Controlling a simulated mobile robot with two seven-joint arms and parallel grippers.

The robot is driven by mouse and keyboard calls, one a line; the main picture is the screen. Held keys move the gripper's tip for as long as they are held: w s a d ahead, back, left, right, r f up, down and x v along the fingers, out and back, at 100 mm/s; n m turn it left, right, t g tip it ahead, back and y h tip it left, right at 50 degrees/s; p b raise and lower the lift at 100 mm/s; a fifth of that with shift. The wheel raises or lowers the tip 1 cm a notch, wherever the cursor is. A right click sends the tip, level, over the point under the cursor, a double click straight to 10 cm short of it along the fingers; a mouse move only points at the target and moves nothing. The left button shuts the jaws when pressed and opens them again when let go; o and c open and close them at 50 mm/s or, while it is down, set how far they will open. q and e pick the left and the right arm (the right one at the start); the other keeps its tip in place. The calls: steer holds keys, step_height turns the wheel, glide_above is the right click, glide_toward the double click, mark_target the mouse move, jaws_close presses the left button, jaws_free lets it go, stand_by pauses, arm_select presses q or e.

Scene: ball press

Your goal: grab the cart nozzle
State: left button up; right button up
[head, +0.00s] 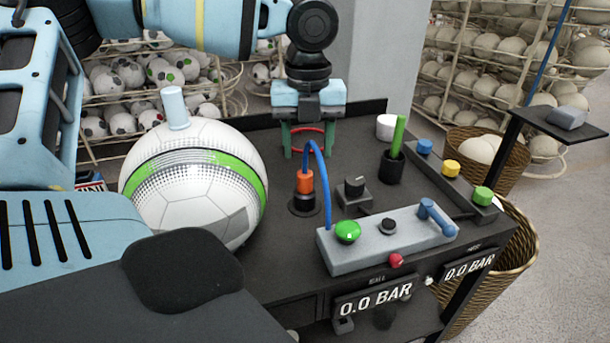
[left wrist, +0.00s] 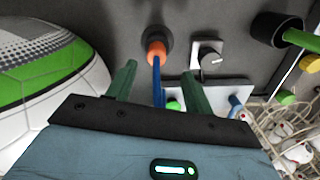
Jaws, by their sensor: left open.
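The cart nozzle is an orange piece (head: 304,183) with a blue hose (head: 325,185), upright in a black round holder (head: 304,204) on the dark cart top. My left gripper (head: 308,147) has green fingers, is open and empty, and hangs above and behind the nozzle in the head view. In the left wrist view the orange nozzle (left wrist: 156,52) shows beyond the fingertips, between their lines, with the blue hose running back between the fingers (left wrist: 157,78). The fingers do not appear to touch the nozzle. My right gripper is not seen.
A large white and green ball (head: 195,185) stands left of the nozzle. A black knob (head: 355,187) and a grey control box (head: 385,240) with a green button (head: 347,231) lie to its right. A black cup (head: 391,168) holds a green stick (head: 398,137).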

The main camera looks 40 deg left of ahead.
mark_target(305, 173)
arm_select(q)
step_height(305, 173, down, 2)
steer(key=shift+a+f, duration=0.1)
steer(key=shift+f, duration=0.3)
steer(key=shift+s+a+f+p, duration=0.15)
steer(key=shift+f+p, duration=0.3)
steer(key=shift+f, duration=1.85)
steer(key=c, duration=1.1)
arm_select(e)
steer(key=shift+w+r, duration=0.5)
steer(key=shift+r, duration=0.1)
